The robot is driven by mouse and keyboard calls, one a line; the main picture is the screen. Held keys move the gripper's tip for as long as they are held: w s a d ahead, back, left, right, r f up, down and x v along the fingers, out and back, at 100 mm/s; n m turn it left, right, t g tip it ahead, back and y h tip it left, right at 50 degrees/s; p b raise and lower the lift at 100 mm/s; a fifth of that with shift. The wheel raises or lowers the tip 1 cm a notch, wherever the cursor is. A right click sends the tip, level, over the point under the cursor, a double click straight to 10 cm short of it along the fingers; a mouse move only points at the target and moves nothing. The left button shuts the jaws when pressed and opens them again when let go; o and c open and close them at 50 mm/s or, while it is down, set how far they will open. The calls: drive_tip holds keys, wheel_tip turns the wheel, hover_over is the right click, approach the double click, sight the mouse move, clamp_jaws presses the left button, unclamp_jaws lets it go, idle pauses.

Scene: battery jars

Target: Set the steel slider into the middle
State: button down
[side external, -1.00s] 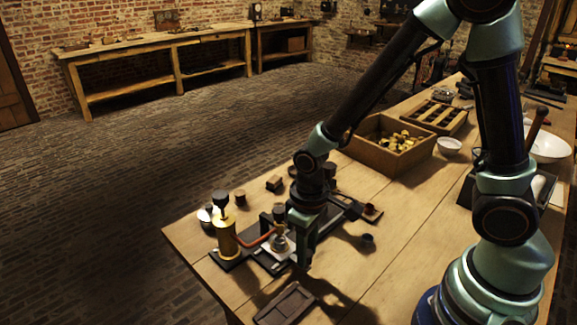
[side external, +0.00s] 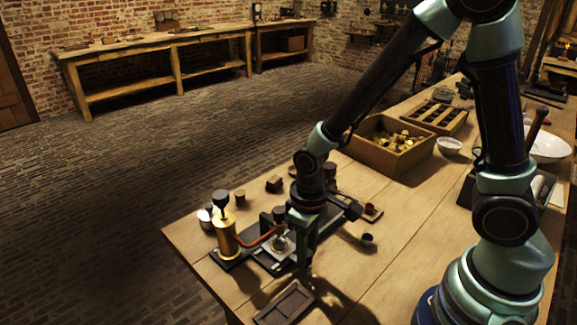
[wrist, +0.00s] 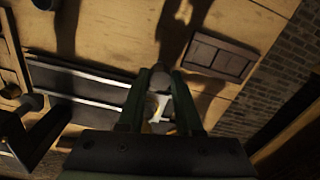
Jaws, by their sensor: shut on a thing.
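My gripper (side external: 303,246) points down over the dark railed fixture on the bench. In the wrist view its two fingers (wrist: 160,88) are closed around a small pale metal piece, which I take to be the steel slider (wrist: 158,104). The fingers hide much of it. The dark fixture (wrist: 85,85) shows as black rails with pale metal strips left of the fingers. In the side view a silvery part (side external: 280,241) shows just left of the fingers. I cannot tell exactly how the slider sits against the rails.
A brass cylinder (side external: 227,238) with a black knob and a red pipe stands left of the gripper. A dark compartmented tray (side external: 285,304) lies near the front edge and in the wrist view (wrist: 220,56). A small dark cup (side external: 367,240) stands right. A wooden crate (side external: 390,160) sits behind.

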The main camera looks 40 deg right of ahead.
drive_tip(key=d, duration=0.8)
drive_tip(key=c, duration=0.6)
unclamp_jaws()
wheel_tip(320, 180, up, 12)
drive_tip(key=shift+r, duration=0.1)
